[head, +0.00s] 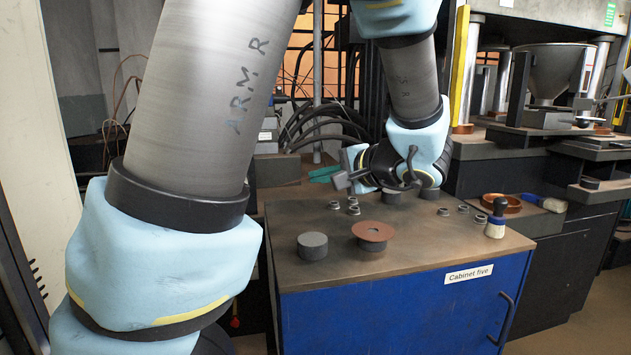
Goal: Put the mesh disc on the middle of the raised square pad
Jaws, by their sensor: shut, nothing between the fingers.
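A flat reddish-brown disc (373,231) with a dark centre lies on a dark round support on the cabinet top, at its front middle. It is the likeliest mesh disc, but no mesh can be made out. I cannot pick out a raised square pad; my wrist hides part of the back of the top. My gripper (343,181) is over the back of the cabinet, behind and above the disc and apart from it. It is shut and empty, seen small and partly behind my own wrist.
On the cabinet top (430,245) a dark grey cylinder (312,246) stands left of the disc. Several small metal rings (353,208) lie around. The front right is clear.

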